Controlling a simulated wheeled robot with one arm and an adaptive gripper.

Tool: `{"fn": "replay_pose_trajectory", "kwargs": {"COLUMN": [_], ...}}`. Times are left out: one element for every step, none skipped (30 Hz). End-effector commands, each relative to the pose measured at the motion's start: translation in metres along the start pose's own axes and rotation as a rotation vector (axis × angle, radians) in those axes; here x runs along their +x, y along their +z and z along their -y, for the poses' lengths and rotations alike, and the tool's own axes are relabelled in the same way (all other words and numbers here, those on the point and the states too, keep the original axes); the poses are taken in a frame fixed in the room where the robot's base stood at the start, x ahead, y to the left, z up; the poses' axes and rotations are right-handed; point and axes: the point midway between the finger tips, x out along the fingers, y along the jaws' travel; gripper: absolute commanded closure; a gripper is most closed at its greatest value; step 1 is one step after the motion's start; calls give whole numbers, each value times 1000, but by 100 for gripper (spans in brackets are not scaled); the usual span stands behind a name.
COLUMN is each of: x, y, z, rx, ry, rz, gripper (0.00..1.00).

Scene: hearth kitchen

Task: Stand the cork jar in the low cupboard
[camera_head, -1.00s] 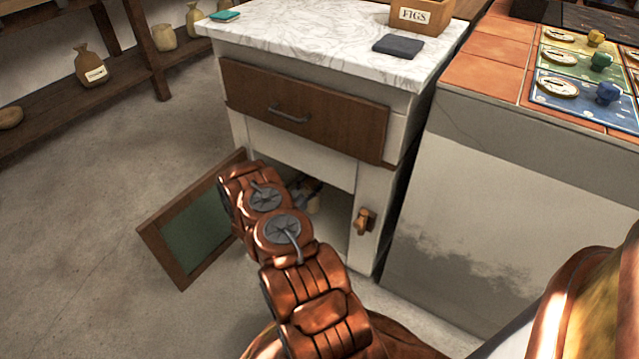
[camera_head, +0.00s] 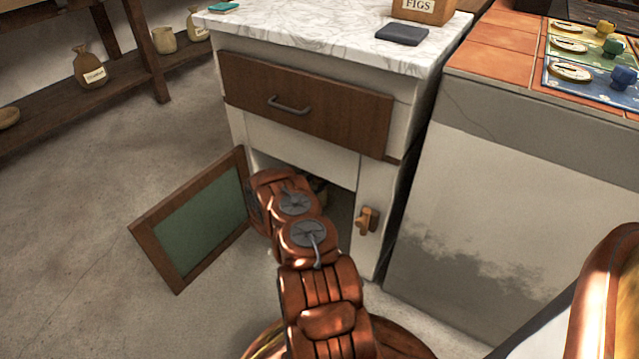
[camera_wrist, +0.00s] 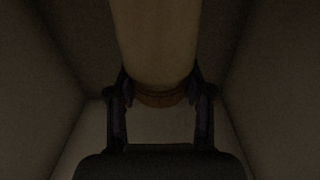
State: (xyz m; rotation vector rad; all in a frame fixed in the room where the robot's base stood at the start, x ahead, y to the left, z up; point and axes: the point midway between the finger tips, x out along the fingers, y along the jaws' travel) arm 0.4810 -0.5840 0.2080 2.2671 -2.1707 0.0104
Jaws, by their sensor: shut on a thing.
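The low cupboard (camera_head: 341,205) is open at the base of the marble-topped unit. Its door, with a green panel (camera_head: 203,222) in a brown wooden frame, stands swung out to the left. My arm reaches into the opening and hides most of the inside. In the dark wrist view my gripper (camera_wrist: 160,88) is shut on the cork jar (camera_wrist: 155,40), a pale cylinder with a brown band, perhaps the cork, at its near end. Dim walls lie on both sides of it. Whether the jar touches the cupboard floor cannot be told. In the head view the jar is hidden or too small to make out.
A closed drawer (camera_head: 303,104) with a grey handle is above the opening. A wooden latch (camera_head: 366,221) sits on the right post. A stove-like block (camera_head: 510,190) stands close on the right. The floor at left is clear.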

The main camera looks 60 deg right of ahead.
Motion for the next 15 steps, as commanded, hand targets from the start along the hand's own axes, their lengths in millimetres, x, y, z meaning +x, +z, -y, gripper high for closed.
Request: {"fn": "replay_pose_trajectory", "kwargs": {"x": [0, 0, 0, 0, 0, 0, 0, 0, 0, 0, 0, 0, 0, 0, 0], "y": [-2, -2, -2, -2, -2, -2, -2, -1, 0, 1, 2, 1, 1, 1, 1], "z": [1, 1, 0, 0, 0, 0, 0, 0, 0, 0, 0, 0, 0, 0, 0], "rx": [1, 1, 1, 1, 1, 1, 1, 0, 0, 0, 0, 0, 0, 0, 0], "ry": [-1, 0, 0, 0, 0, 0, 0, 0, 0, 0, 0, 0, 0, 0, 0], "rz": [-3, -3, -2, -2, -2, -2, -2, -2, -1, -1, -1, -1, -1, -1, -1], "gripper": [100, 100, 100, 100, 100, 100, 100, 100, 100, 100, 46, 42, 39, 36, 32]}}
